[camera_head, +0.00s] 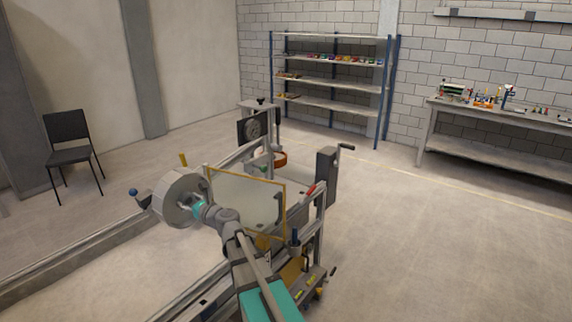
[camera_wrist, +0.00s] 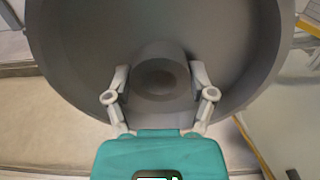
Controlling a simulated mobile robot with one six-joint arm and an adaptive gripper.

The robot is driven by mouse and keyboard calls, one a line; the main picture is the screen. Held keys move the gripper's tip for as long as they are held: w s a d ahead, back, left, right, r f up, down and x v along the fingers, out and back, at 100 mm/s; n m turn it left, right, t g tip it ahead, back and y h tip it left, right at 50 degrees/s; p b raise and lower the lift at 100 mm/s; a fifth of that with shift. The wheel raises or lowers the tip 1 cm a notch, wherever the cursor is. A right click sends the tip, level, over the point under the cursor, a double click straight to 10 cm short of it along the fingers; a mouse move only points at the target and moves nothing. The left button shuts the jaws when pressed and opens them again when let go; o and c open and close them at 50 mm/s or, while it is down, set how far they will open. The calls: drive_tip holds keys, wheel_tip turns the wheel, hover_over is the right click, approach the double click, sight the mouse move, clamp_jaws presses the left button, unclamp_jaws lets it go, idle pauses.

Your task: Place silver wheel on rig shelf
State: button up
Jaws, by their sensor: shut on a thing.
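The silver wheel (camera_head: 172,200) is a large grey disc at the end of my arm, left of the clear panel in the head view. In the wrist view the wheel (camera_wrist: 225,50) fills most of the upper picture, with a round hub (camera_wrist: 160,80) at its middle. My gripper (camera_wrist: 160,90) has one finger on each side of the hub and is shut on it. In the head view my gripper (camera_head: 200,211) is partly hidden against the wheel. The wheel appears held up beside the rig (camera_head: 318,225). I cannot tell which part of the rig is its shelf.
A clear panel with a yellow frame (camera_head: 245,200) stands close to the right of the wheel. A grey post with a crank (camera_head: 327,175) rises behind it. A chair (camera_head: 70,142), a shelving rack (camera_head: 330,82) and a workbench (camera_head: 500,120) stand farther off. The right floor is clear.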

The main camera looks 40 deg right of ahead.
sight(184, 175)
wheel_tip(184, 175, up, 10)
drive_tip(key=p, duration=0.8)
drive_tip(key=shift+f, duration=0.25)
drive_tip(key=shift+s, duration=0.1)
